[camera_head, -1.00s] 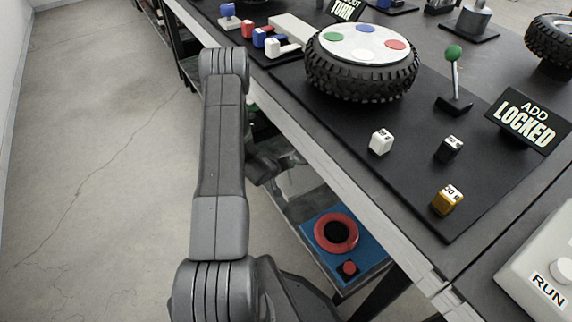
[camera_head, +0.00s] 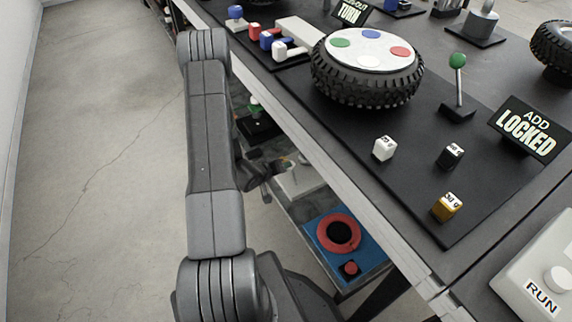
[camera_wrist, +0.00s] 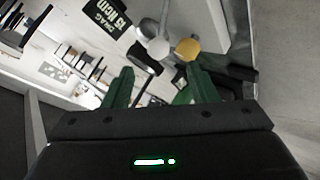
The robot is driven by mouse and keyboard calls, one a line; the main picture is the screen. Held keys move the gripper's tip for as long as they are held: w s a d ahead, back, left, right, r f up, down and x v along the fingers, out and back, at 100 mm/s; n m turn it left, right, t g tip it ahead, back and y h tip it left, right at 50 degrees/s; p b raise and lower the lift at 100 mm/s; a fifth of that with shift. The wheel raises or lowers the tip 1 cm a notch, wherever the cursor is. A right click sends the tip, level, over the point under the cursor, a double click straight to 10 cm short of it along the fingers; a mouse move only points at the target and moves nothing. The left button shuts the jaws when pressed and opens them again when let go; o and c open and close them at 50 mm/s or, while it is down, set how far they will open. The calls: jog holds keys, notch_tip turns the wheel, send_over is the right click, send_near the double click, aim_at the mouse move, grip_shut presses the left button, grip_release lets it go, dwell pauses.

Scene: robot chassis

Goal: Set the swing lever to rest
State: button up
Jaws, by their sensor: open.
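A lever with a green ball knob (camera_head: 457,61) stands on a black base on the tabletop panel, beside the sign "ADD LOCKED". A small black block with a green top (camera_head: 254,108) sits on the lower shelf; I cannot tell which is the swing lever. In the wrist view, my gripper (camera_wrist: 160,84) has two green fingers spread apart with nothing between them. A grey rod-like part with a pale round end (camera_wrist: 158,47) and a yellow round knob (camera_wrist: 188,48) show beyond the fingers. In the head view my gripper is largely hidden behind my arm, near the lower shelf.
The table edge (camera_head: 340,185) runs along my arm's right. A wheel with coloured discs (camera_head: 368,65), several small cubes and a "RUN" box (camera_head: 545,285) are on top. A blue plate with a red ring (camera_head: 338,232) lies lower down. Floor (camera_head: 90,170) at left is clear.

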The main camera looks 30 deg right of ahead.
aim_at(293, 172)
jog(key=v, duration=0.4)
jog(key=shift+a, duration=0.1)
jog(key=b+x, duration=0.2)
jog(key=x, duration=1.2)
jog(key=shift+r+b, duration=0.1)
jog(key=shift+b, duration=0.2)
jog(key=shift+r, duration=0.1)
